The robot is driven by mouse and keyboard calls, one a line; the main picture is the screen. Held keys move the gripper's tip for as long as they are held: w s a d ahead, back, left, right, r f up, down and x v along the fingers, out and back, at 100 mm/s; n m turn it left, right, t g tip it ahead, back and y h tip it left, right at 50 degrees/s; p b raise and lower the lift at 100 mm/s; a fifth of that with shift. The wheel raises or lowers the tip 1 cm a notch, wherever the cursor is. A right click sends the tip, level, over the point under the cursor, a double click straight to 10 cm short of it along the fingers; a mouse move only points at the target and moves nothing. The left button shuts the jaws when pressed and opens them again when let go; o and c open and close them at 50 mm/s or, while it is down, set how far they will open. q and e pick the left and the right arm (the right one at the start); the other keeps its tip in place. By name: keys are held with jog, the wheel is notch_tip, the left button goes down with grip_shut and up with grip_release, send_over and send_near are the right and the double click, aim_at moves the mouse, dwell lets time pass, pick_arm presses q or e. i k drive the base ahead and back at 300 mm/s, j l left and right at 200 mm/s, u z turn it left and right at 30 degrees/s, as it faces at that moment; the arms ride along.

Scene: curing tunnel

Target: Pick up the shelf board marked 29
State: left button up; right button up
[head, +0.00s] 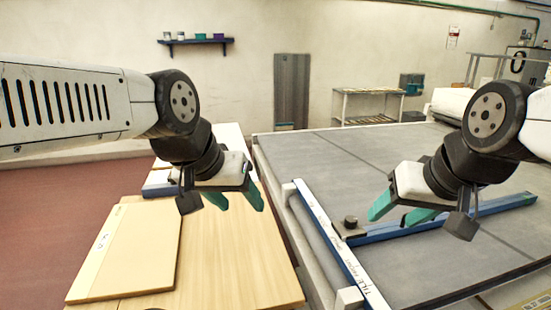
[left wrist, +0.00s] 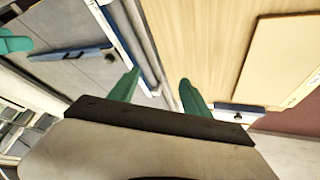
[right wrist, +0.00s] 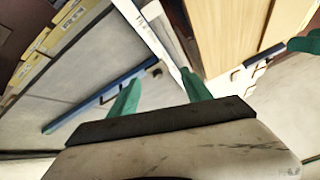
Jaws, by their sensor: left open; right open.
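A pale yellow shelf board (head: 140,248) lies flat on the wooden table at the front left. A small white label sits on its left edge, but its marking is too small to read. The board also shows at the right of the left wrist view (left wrist: 280,62). My left gripper (head: 236,201) is open and empty above the wooden table, to the right of the board. My right gripper (head: 401,212) is open and empty above the grey bed. Several yellow pieces with labels (right wrist: 38,42) show at the upper left of the right wrist view; I cannot read a 29 on them.
The wooden table (head: 235,262) is bare right of the board. The grey bed (head: 330,150) stands beside it, with a white lettered rail (head: 335,240) along its near side. A blue bar (head: 400,229) with a dark knob (head: 351,221) lies across the bed.

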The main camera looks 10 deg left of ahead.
aim_at(135, 253)
jog(key=u, duration=1.6)
jog(key=k, duration=0.25)
jog(key=k+z, duration=0.2)
jog(key=z, duration=0.3)
jog(key=k+l+z, duration=0.15)
jog(key=z, duration=0.35)
jog(key=k+j+z, duration=0.2)
jog(key=j, duration=0.2)
jog(key=j+z, duration=0.15)
jog(key=j, duration=0.25)
jog(key=k+j+z, duration=0.2)
jog(key=j, duration=0.2)
jog(key=j+z, duration=0.15)
jog(key=j, duration=0.25)
jog(key=k+j, duration=0.15)
jog(key=j, duration=0.2)
jog(key=k+j, duration=0.2)
jog(key=j, duration=0.2)
jog(key=k+j, duration=0.15)
jog(key=j, duration=0.2)
jog(key=i+l, duration=0.4)
